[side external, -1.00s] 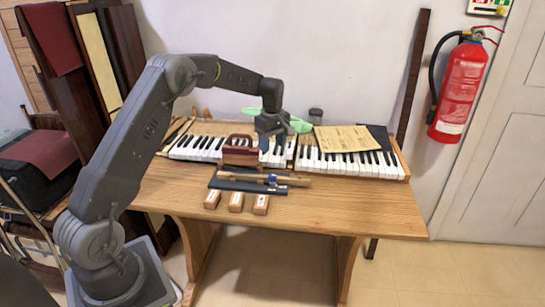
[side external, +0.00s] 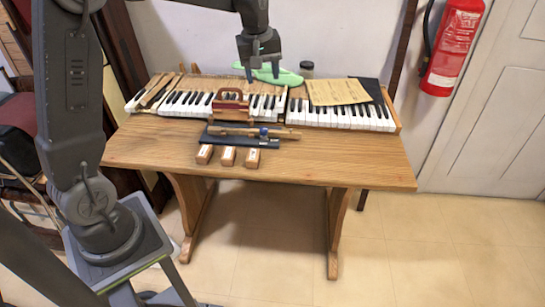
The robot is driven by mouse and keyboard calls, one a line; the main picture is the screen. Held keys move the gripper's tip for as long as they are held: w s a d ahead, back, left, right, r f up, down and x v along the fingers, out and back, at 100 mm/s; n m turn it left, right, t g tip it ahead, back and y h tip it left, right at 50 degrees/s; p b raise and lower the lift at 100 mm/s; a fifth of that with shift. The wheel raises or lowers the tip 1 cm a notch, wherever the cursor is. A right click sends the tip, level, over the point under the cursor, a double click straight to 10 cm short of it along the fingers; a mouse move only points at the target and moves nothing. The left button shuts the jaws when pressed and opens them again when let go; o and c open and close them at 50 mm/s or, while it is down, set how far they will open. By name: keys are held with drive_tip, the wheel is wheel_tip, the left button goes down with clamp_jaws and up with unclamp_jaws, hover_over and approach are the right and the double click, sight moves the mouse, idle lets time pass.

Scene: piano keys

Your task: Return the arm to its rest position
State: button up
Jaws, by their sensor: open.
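My gripper (side external: 262,74) hangs fingers down above the back of the piano keys, in the upper middle of the side external view. Its two fingers are apart with nothing seen between them. A green object (side external: 285,77) lies behind it, partly hidden by the fingers. The left piano keyboard (side external: 190,104) and the right piano keyboard (side external: 340,115) lie side by side along the back of the wooden table (side external: 330,165). My arm rises on the left and leaves the top of the picture.
A red wooden holder (side external: 230,101) stands before the left keys. A dark tray (side external: 235,138) holds rod-like tools, with three wooden blocks (side external: 228,156) in front. A paper sheet (side external: 338,91) and a jar (side external: 306,68) sit at the back. The table's front right is clear.

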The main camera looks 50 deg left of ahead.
drive_tip(key=s+d+r+m+t, duration=0.1)
drive_tip(key=s+d+r+m, duration=0.25)
drive_tip(key=s, duration=0.25)
drive_tip(key=s+d+r+m+t, duration=0.1)
drive_tip(key=s+d+r+m, duration=0.15)
drive_tip(key=s+d, duration=0.3)
drive_tip(key=s+d+f+m+t, duration=0.1)
drive_tip(key=s+d+f+m, duration=0.1)
drive_tip(key=s, duration=0.4)
drive_tip(key=s+d+f+m, duration=0.1)
drive_tip(key=s+f+m, duration=0.1)
drive_tip(key=s+m, duration=0.2)
drive_tip(key=s, duration=0.3)
drive_tip(key=shift+d+t, duration=0.35)
drive_tip(key=shift+t, duration=0.05)
